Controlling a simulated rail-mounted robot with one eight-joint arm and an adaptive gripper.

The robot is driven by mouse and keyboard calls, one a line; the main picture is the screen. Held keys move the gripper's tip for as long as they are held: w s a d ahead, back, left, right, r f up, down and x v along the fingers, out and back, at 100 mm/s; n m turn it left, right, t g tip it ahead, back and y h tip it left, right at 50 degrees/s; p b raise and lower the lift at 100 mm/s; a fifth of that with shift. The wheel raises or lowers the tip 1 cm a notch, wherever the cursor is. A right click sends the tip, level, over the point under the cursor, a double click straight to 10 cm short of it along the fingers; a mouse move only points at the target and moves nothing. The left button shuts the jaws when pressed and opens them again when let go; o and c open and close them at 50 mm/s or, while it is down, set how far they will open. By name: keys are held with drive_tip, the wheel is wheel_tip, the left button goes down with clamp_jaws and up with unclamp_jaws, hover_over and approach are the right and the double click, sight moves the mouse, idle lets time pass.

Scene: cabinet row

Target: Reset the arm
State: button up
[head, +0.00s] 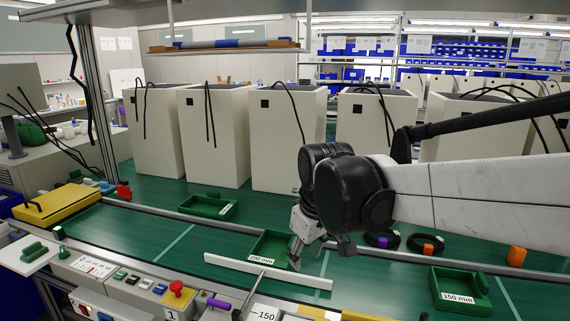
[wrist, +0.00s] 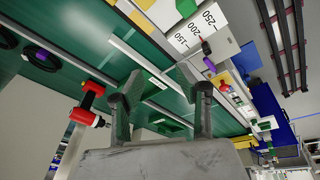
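My arm reaches in from the right in the head view, and my gripper (head: 297,250) hangs low over the green bench (head: 160,250). It is beside the green tray labelled 200 mm (head: 268,246), partly in front of it. In the wrist view my gripper (wrist: 162,97) shows two fingers standing well apart, with nothing held between them. A long white bar (head: 265,271) lies just in front of the tray. I cannot tell whether the fingertips touch the tray.
Tall white cabinets (head: 287,140) stand in a row behind. Another green tray (head: 208,206) is left, and one labelled 150 mm (head: 460,290) is right. Black cable coils (head: 382,238) and an orange block (head: 516,256) lie right. A red-and-black tool (wrist: 90,100) shows in the wrist view.

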drive_tip(key=s+d+f+m+t+h, duration=0.1)
drive_tip(key=s+d+f+m+t, duration=0.2)
drive_tip(key=s+d+m, duration=0.4)
drive_tip(key=s+d, duration=0.8)
drive_tip(key=s, duration=0.2)
drive_tip(key=shift+d+m+t, duration=0.25)
drive_tip(key=shift+m+t, duration=0.15)
